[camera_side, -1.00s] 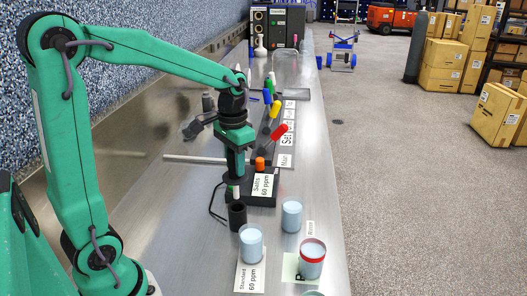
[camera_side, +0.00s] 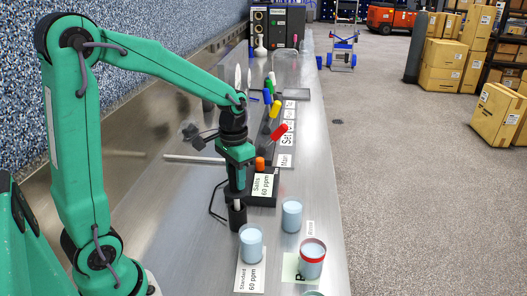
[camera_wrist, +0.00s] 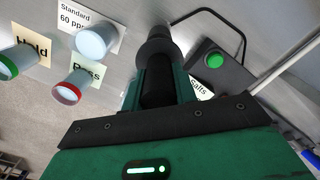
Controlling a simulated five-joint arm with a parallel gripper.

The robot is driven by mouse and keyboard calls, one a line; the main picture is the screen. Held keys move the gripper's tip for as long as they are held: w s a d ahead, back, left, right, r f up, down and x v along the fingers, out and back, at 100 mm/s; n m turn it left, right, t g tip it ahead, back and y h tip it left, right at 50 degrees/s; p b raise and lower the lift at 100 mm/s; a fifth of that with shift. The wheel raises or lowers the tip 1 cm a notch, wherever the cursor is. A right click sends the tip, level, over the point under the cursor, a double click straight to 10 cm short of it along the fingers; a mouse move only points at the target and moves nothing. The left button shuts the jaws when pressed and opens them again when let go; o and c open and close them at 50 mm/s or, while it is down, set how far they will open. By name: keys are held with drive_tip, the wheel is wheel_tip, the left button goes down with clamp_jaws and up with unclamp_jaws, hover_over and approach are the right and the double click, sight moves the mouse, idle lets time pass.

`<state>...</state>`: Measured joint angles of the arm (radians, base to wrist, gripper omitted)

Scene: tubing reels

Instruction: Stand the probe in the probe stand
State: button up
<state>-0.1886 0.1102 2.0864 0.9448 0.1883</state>
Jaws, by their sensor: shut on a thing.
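My gripper (camera_side: 237,188) is shut on the probe, a dark upright rod, and points straight down. In the wrist view the black probe body (camera_wrist: 157,88) sits between the green fingers. The probe stand (camera_side: 237,217) is a short black upright cup on the bench, directly below my gripper. A pale band of the probe shows right at the stand's mouth, so its lower end appears to be in the mouth. How deep it sits cannot be told. In the wrist view the stand (camera_wrist: 157,45) lies in line with the probe.
Beakers of pale liquid stand close by: one on the Standard card (camera_side: 251,244), one red-rimmed (camera_side: 312,260) and one behind (camera_side: 292,215). A thin cable loops left of the stand.

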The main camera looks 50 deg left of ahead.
sight(237, 192)
drive_tip(key=shift+f, duration=2.35)
drive_tip(key=shift+f, duration=0.25)
drive_tip(key=o, duration=1.1)
drive_tip(key=shift+o, duration=0.2)
drive_tip(key=shift+r, duration=0.1)
drive_tip(key=shift+r, duration=3.8)
drive_tip(key=shift+s+r, duration=0.1)
